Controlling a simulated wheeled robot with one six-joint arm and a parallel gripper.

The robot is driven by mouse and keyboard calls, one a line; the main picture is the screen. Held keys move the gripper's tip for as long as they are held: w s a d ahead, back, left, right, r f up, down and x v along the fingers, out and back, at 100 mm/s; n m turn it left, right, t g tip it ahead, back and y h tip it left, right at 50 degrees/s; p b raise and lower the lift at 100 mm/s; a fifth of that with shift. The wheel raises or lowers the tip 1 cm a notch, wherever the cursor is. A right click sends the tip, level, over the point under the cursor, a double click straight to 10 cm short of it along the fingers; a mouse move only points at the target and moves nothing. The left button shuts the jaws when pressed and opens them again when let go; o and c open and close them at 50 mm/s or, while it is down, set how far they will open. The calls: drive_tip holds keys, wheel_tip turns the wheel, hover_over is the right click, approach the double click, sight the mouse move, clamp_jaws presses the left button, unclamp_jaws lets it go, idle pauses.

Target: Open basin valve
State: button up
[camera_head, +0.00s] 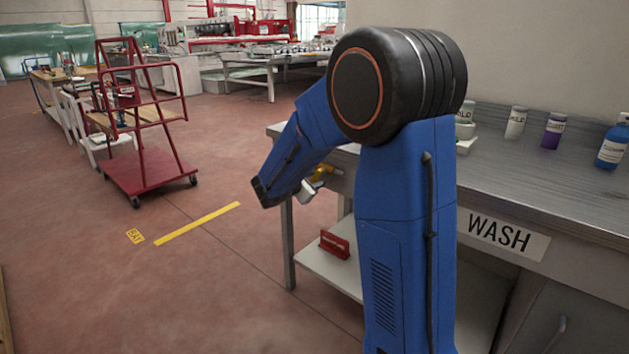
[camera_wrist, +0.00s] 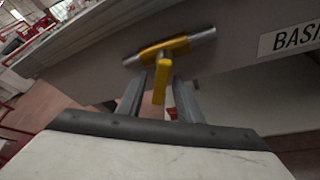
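The basin valve (camera_wrist: 170,50) is a yellow body on a short metal pipe, mounted on the grey front of the bench. Its yellow handle (camera_wrist: 161,82) points down toward my wrist camera. My gripper (camera_wrist: 158,90) is open, with one finger on each side of the handle; I cannot tell whether either finger touches it. In the head view the yellow valve (camera_head: 322,173) shows at the left end of the wash bench, partly hidden, with my gripper (camera_head: 306,191) beside it.
A sign starting "BASI" (camera_wrist: 297,36) is right of the valve. The wash bench (camera_head: 560,190) carries several bottles and a "WASH" label (camera_head: 502,234). A red block (camera_head: 334,244) sits on its lower shelf. A red cart (camera_head: 148,170) stands left, with clear floor between.

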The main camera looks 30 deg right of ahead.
drive_tip(key=v, duration=1.7)
drive_tip(key=shift+a, duration=0.15)
drive_tip(key=shift+s+r, duration=0.1)
drive_tip(key=shift+s, duration=0.05)
idle(0.7)
drive_tip(key=s+d+f+m+g+y, duration=0.2)
drive_tip(key=s+m, duration=0.3)
drive_tip(key=s, duration=0.4)
drive_tip(key=s+d+f+m+g+y, duration=0.2)
drive_tip(key=s+d+m+y, duration=0.15)
drive_tip(key=s, duration=0.65)
drive_tip(key=s+a+f+m+y, duration=0.1)
drive_tip(key=s+a+m+y, duration=0.2)
drive_tip(key=s+a+m, duration=0.1)
drive_tip(key=s+a+f+m+t+y, duration=0.1)
drive_tip(key=s+a+m+y, duration=0.2)
drive_tip(key=s, duration=0.6)
drive_tip(key=a+m, duration=0.2)
drive_tip(key=shift+s+a, duration=0.3)
drive_tip(key=shift+a, duration=0.05)
drive_tip(key=shift+y, duration=0.25)
